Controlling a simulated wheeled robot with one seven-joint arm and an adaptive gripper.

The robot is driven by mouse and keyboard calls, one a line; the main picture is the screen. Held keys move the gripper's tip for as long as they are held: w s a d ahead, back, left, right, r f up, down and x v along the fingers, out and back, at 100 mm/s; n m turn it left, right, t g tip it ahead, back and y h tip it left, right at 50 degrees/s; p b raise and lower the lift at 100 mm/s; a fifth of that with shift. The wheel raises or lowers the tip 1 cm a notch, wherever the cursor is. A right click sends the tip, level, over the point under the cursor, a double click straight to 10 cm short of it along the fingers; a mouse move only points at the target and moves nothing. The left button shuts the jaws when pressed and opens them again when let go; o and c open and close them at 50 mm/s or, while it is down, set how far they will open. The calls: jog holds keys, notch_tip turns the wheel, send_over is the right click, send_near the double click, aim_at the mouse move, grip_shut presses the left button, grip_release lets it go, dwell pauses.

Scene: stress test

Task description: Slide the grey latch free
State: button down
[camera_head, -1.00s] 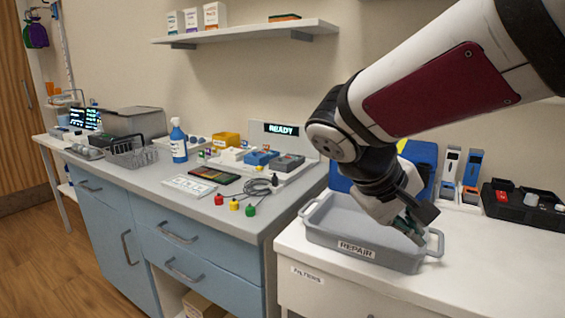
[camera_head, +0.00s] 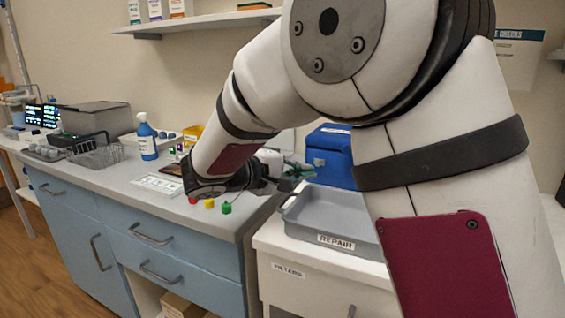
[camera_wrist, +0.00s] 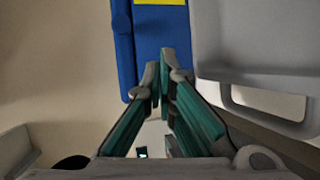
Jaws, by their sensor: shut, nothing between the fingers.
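A blue case (camera_head: 336,143) stands behind the grey tray in the head view. A small grey patch (camera_head: 318,161) on its front left may be the latch, but it is too small to be sure. The case also shows in the wrist view (camera_wrist: 124,60), with a yellow label at the top. My gripper (camera_head: 306,170) is at the left front of the case, its dark and teal fingers pointing right. In the wrist view my gripper (camera_wrist: 161,72) is shut and empty, its tips over the blue case. Whether they touch it I cannot tell. No latch is clear there.
The grey REPAIR tray (camera_head: 337,243) sits on the white counter right beside the case, and its wall and handle fill the right of the wrist view (camera_wrist: 255,45). My arm hides much of the blue-cabinet worktop and the right counter. A shelf (camera_head: 200,22) hangs above.

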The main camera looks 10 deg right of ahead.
aim_at(309, 158)
jog(key=w+a+t, duration=0.1)
jog(key=w+a, duration=0.1)
jog(key=w+a+f+n+t, duration=0.1)
jog(key=w+a, duration=0.1)
jog(key=a, duration=0.1)
jog(key=w+a+f+n+t, duration=0.1)
jog(key=w+a+t, duration=0.1)
jog(key=a, duration=0.1)
jog(key=shift+w+a+f+h, duration=0.1)
jog(key=shift+a+h, duration=0.15)
jog(key=shift+h, duration=0.05)
jog(key=x, duration=0.3)
jog(key=s+d+b+x, duration=0.1)
jog(key=x, duration=0.3)
jog(key=s+b+x, duration=0.1)
jog(key=x, duration=0.2)
jog(key=shift+w+d, duration=0.2)
jog(key=shift+d, duration=0.4)
jog(key=shift+s+d, duration=0.4)
jog(key=shift+d, duration=0.15)
